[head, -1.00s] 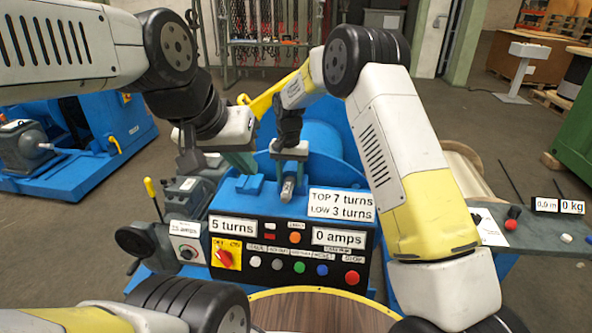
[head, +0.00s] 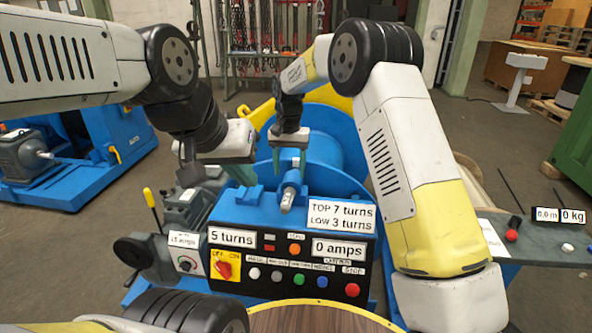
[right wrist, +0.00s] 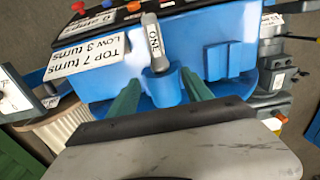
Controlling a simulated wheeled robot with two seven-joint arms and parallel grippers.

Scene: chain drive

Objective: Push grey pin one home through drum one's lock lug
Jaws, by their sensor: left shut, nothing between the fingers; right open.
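Grey pin one (head: 290,187) is a short rod marked ONE in the right wrist view (right wrist: 152,45). It stands in a blue lug (right wrist: 161,88) on the blue housing; how deep it sits is unclear. My right gripper (head: 289,168) is open just behind the pin in the head view. In the right wrist view its two green fingers (right wrist: 161,92) are spread either side of the lug, apart from the pin. My left gripper (head: 245,175) is shut and empty, left of the pin. Part of the blue drum (head: 337,140) shows behind my right arm.
The control panel (head: 290,262), reading 5 turns and 0 amps, is in front of the pin. A yellow-handled lever (head: 152,203) stands left of it. A blue block (right wrist: 222,60) sits beside the lug. A grey shelf (head: 535,250) lies at the right.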

